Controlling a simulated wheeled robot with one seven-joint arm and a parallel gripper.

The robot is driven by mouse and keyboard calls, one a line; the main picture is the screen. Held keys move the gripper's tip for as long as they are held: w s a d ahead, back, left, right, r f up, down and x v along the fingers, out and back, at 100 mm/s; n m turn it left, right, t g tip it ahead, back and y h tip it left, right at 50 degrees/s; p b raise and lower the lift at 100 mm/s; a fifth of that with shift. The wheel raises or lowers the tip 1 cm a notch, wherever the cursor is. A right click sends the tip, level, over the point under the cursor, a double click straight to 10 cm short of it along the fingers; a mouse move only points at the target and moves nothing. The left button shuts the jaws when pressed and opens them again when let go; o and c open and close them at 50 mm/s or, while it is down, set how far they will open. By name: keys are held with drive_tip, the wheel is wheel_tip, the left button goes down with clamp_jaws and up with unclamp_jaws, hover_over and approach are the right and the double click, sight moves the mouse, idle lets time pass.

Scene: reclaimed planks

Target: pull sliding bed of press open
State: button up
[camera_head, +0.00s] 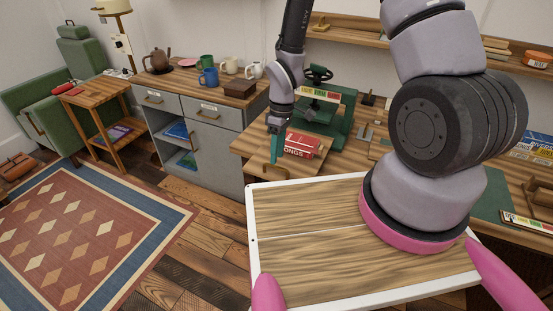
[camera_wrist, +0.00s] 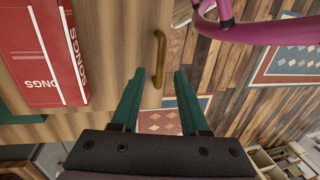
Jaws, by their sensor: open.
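The green press (camera_head: 322,128) with a dark handwheel stands on the wooden workbench. Its sliding bed (camera_head: 312,163) is a wooden board with a red book (camera_head: 302,145) lying on it. A brass handle (camera_head: 275,171) sits on the bed's front; in the wrist view the handle (camera_wrist: 160,55) shows on the bed's wooden front (camera_wrist: 115,45). My gripper (camera_head: 274,157) points down just above the handle. In the wrist view its two green fingers (camera_wrist: 160,80) are apart and empty, with one end of the handle between the tips in the picture. Contact cannot be told.
A grey cabinet (camera_head: 212,155) with mugs and a kettle (camera_head: 158,60) stands left of the bench. A rug (camera_head: 75,235) lies on the plank floor, with open floor before the cabinet. My own tray and arm hide much of the right side.

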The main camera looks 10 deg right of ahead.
wheel_tip(320, 180, up, 8)
drive_tip(key=w, duration=0.1)
drive_tip(key=shift+w+d, duration=0.15)
drive_tip(key=shift+d, duration=0.25)
drive_tip(key=d+r+m+t, duration=0.2)
drive_tip(key=d+r+m, duration=0.2)
drive_tip(key=r, duration=0.7)
drive_tip(key=d+r+m+t, duration=0.2)
drive_tip(key=d+r+m, duration=0.25)
drive_tip(key=r, duration=0.65)
drive_tip(key=s+d+r+m+t, duration=0.2)
drive_tip(key=s+r+m, duration=0.1)
drive_tip(key=s+r, duration=0.2)
drive_tip(key=s+d+r+m+t, duration=0.3)
drive_tip(key=s+r+m, duration=0.1)
drive_tip(key=r, duration=0.5)
drive_tip(key=shift+s+d+r+y, duration=0.25)
drive_tip(key=shift+s+y, duration=0.15)
drive_tip(key=shift+s, duration=0.3)
